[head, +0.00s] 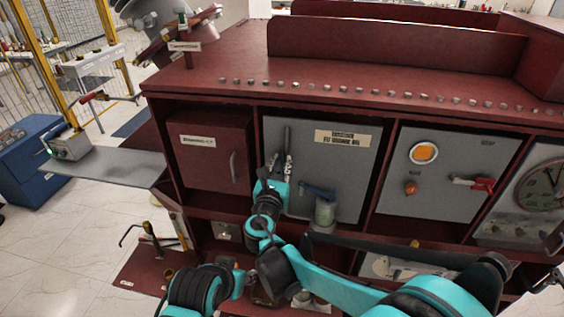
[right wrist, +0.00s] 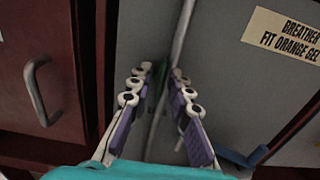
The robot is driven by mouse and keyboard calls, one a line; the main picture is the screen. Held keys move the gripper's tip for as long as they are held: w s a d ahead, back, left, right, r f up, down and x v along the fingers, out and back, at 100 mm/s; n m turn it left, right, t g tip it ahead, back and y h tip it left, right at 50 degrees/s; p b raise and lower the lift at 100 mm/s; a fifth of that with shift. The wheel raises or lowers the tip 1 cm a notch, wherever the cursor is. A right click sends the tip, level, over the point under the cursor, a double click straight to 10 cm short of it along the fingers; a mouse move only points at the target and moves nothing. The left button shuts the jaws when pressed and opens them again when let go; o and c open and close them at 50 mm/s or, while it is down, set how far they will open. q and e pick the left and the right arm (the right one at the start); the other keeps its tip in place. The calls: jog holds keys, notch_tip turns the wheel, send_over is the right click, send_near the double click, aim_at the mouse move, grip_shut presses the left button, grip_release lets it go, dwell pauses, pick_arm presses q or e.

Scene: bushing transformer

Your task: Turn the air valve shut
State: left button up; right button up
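None of the valves carries a label I can read as air valve. A blue lever (head: 318,190) is on the grey breather panel (head: 352,160), above a pale jar (head: 325,212); part of the blue lever also shows in the right wrist view (right wrist: 243,158). A red-handled valve (head: 472,183) is on the panel to its right. My right gripper (head: 280,167) is left of the blue lever, fingers pointing at the panel. In the right wrist view its fingers (right wrist: 158,76) are apart, with a grey bar (right wrist: 181,35) and something green between or behind them; contact is unclear. My left gripper does not show.
A dark red cabinet door (head: 213,155) with a handle is left of the breather panel. An orange lamp (head: 424,152) and a gauge (head: 542,187) are to the right. A grey shelf (head: 110,168) juts out at left. Floor is clear at lower left.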

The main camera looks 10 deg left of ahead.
grip_shut()
jog(key=shift+d+m, duration=0.1)
jog(key=shift+m, duration=0.2)
jog(key=m+b, duration=0.1)
jog(key=m, duration=0.2)
jog(key=shift+d+f+m, duration=0.1)
jog(key=shift+m, duration=0.2)
jog(key=m+b, duration=0.1)
jog(key=m, duration=0.5)
jog(key=shift+d+b, duration=0.1)
jog(key=shift+b, duration=0.3)
jog(key=shift+w+m+b, duration=0.1)
jog(key=shift+m+b, duration=0.5)
jog(key=shift+m, duration=3.2)
